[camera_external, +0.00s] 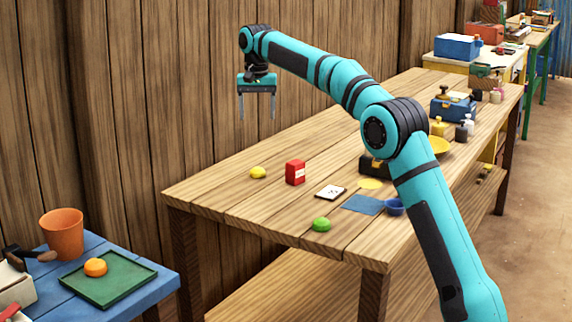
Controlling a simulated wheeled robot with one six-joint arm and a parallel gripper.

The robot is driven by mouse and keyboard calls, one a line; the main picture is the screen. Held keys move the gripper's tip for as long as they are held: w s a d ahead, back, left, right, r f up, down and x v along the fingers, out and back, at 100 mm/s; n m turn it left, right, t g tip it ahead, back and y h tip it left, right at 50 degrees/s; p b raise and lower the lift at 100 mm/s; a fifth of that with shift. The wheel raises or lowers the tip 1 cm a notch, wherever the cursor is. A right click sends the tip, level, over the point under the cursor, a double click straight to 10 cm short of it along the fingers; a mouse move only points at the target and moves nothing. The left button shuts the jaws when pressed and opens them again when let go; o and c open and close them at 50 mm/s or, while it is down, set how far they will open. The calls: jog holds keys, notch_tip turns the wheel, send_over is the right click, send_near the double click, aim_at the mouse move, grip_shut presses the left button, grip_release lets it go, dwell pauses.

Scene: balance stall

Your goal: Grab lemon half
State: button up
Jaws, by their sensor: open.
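The lemon half (258,172) is a small yellow rounded piece on the wooden table, near its back left edge. It lies just left of a red box and apart from it. My gripper (257,108) points down with its two fingers spread and nothing between them. It hangs in the air well above the table, and in the picture it is directly above the lemon half. Depth between them is hard to tell from this one view.
A red box (295,172), a white card (329,192), a green rounded piece (321,224), a blue mat (363,204) and a blue cup (396,206) are on the table. A green tray (127,285) holding an orange piece (95,267) is on the blue table. The wooden wall stands behind.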

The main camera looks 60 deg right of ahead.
send_over(258, 168)
notch_tip(258, 168, down, 12)
jog(key=shift+f, duration=0.15)
jog(key=shift+w+f, duration=0.1)
jog(key=shift+f, duration=2.55)
jog(key=c, duration=1.1)
jog(key=shift+o, duration=0.2)
